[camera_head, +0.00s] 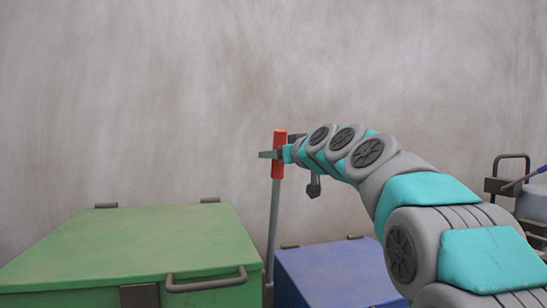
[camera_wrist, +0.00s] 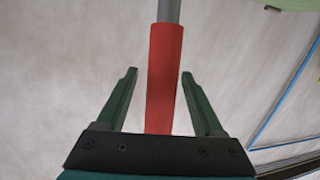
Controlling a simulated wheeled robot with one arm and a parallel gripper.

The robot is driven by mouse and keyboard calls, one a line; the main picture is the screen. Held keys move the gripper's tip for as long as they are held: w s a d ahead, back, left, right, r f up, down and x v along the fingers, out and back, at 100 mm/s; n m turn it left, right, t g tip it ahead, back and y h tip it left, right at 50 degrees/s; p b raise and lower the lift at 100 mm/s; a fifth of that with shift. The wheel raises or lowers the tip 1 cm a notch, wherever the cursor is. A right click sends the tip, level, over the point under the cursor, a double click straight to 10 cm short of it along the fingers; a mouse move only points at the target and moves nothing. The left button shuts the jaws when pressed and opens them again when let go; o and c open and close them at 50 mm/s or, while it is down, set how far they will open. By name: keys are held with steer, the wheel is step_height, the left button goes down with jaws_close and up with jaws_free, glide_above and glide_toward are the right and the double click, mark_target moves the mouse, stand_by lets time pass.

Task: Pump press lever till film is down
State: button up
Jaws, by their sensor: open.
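The press lever is a grey rod (camera_head: 272,225) with a red grip (camera_head: 279,140) at its top, standing nearly upright between the green and blue boxes in the head view. In the wrist view the red grip (camera_wrist: 163,75) lies between the two dark green fingers of my gripper (camera_wrist: 157,98), with a gap on each side. My gripper is open around the grip and also shows at the grip in the head view (camera_head: 272,154). The film is not seen in either view. The lower end of the lever is hidden behind the green box.
A green lidded box (camera_head: 135,245) with a front handle stands left of the lever. A blue box (camera_head: 335,275) stands to its right, partly behind my arm. Dark metal parts (camera_head: 505,180) are at the right edge. A plain wall stands behind.

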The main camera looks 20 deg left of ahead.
steer(key=v, duration=0.5)
steer(key=shift+b, duration=0.4)
steer(key=s+d+f+m+g+h+p, duration=0.1)
steer(key=s+d+f+g+h, duration=0.1)
steer(key=s+d+f, duration=0.5)
steer(key=s+d+f+m+g+h+p, duration=0.1)
steer(key=s+d+f+m+g+h, duration=0.15)
steer(key=f, duration=0.75)
steer(key=s+d+f+m+g+h+p, duration=0.1)
steer(key=s+d+f+g+h, duration=0.1)
steer(key=s+d+f, duration=0.5)
steer(key=s+d+f+m+g+h, duration=0.1)
steer(key=s+d+f, duration=0.3)
steer(key=s, duration=0.5)
steer(key=s+d+f+m+g+h+p, duration=0.1)
steer(key=s+d+f+g, duration=0.3)
steer(key=s+f, duration=0.5)
steer(key=s+d+f+m+g+h+p, duration=0.1)
steer(key=s+d+f+m+g+h, duration=0.1)
steer(key=s+d+f, duration=0.4)
steer(key=s+g+h, duration=0.1)
steer(key=s, duration=0.3)
steer(key=shift+s+f, duration=0.25)
steer(key=shift+s, duration=0.15)
steer(key=shift+d+m, duration=0.15)
steer(key=shift+m, duration=0.1)
